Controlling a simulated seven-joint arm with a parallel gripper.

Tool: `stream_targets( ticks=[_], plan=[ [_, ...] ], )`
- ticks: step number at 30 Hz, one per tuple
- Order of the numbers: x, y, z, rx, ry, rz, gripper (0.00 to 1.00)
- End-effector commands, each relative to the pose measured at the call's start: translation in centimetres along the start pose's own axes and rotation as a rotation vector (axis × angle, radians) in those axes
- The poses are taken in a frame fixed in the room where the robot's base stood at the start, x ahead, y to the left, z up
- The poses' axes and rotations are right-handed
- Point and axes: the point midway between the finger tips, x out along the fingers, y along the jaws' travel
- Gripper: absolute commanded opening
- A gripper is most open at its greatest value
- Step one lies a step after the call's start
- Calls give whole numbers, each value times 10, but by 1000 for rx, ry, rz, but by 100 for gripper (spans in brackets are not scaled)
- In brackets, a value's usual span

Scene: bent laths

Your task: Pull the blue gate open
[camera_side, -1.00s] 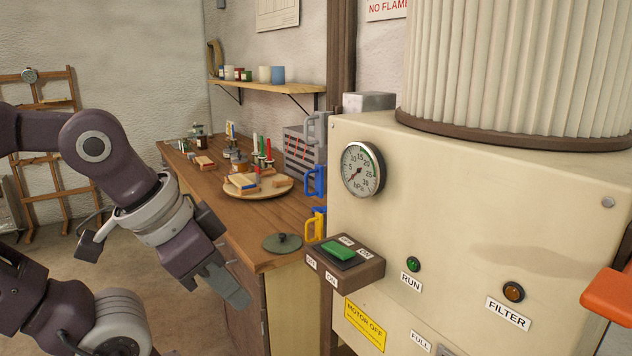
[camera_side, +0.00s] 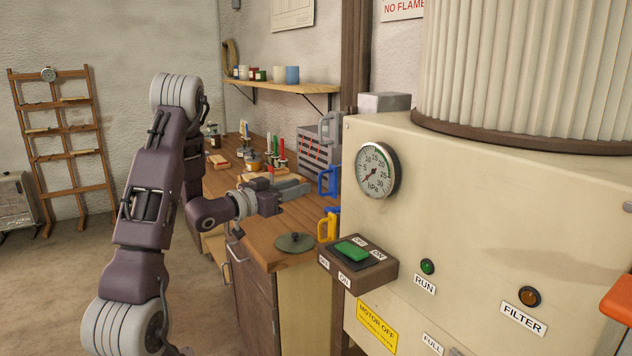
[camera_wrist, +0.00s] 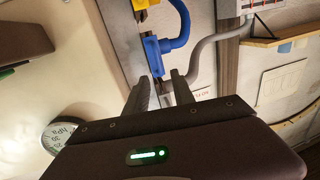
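The blue gate (camera_side: 328,182) is a blue handle-shaped piece on the left side of the cream machine, above a yellow one. In the wrist view the blue gate (camera_wrist: 153,55) shows just beyond my fingertips, with a blue curved part running up from it. My gripper (camera_side: 306,187) is over the bench, its fingers pointing toward the blue gate. In the wrist view my gripper (camera_wrist: 160,80) has its two fingers apart, with a gap between them. I cannot tell whether a finger touches the gate.
The yellow gate (camera_side: 328,225) is just below the blue one. A switch box (camera_side: 357,265) with a green rocker juts out from the machine. A grey hose (camera_wrist: 205,45) runs close beside the fingers in the wrist view. Bottles and brushes stand on the bench behind my gripper.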

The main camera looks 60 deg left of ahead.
Motion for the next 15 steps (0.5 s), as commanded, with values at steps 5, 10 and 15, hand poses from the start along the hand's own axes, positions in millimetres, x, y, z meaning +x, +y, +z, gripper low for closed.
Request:
stream_targets(
  ticks=[5, 10, 15],
  plan=[
    [31, 2, -1, 0, 7, 10, 30],
    [60, 2, -1, 0, 7, 7, 30],
    [69, 1, -2, -1, 7, 4, 30]
  ],
)
